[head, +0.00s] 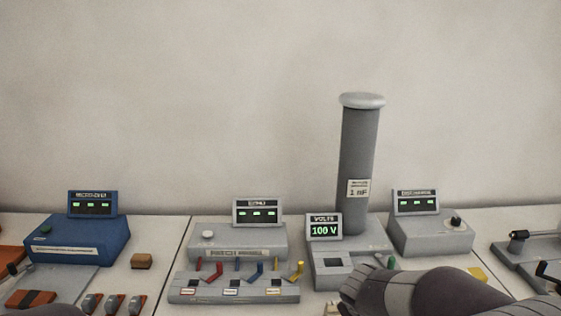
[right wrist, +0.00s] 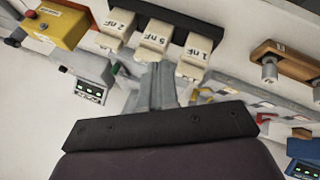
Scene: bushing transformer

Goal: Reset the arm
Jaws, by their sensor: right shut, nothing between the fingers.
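My right arm (head: 430,293) comes in low from the right in the head view, in front of the grey voltmeter unit (head: 345,270). Its fingers cannot be made out there. In the right wrist view my right gripper (right wrist: 156,72) is shut and empty. Its tips appear near blocks marked 2 nF (right wrist: 117,27), 5 nF (right wrist: 153,42) and 1 nF (right wrist: 192,60) on a dark rack; I cannot tell whether they touch. My left gripper is not in view.
A patch panel (head: 232,292) with coloured plugs, a blue meter (head: 75,238) and a grey meter (head: 430,235) stand nearby. The right wrist view shows a yellow box (right wrist: 60,24).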

